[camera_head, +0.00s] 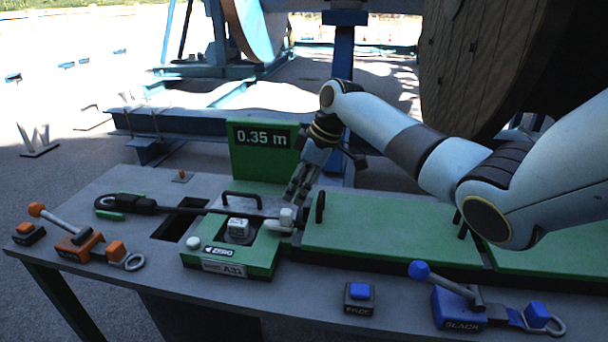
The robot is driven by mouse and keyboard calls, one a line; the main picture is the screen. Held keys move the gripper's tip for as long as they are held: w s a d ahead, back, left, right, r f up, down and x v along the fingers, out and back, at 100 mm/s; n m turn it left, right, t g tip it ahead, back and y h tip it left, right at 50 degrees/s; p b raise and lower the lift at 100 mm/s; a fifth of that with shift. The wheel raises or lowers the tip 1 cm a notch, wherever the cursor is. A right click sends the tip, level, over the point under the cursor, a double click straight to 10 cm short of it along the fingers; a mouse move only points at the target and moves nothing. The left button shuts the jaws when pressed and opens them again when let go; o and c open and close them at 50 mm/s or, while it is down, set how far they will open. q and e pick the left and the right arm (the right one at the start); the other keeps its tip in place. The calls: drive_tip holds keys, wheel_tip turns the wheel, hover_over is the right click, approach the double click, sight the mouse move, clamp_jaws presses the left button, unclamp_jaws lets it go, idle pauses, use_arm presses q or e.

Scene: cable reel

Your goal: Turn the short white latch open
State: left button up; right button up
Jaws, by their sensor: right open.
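The short white latch (284,222) sits at the right edge of the green box (230,262) marked A31, on the grey bench. Its white end knob stands up at the back. My right gripper (298,194) reaches down from behind, with its fingers just above and behind the latch. It is open and I see nothing held between its fingers. Whether a fingertip touches the latch I cannot tell at this size. My left gripper is not in view.
A green display (262,138) reads 0.35 m behind. Orange (80,243) and blue (458,308) lever fixtures stand at the front. Green lids (375,228) lie to the right.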

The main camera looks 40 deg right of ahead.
drive_tip(key=v, duration=0.3)
drive_tip(key=shift+s+d+r, duration=0.1)
drive_tip(key=shift+r, duration=0.25)
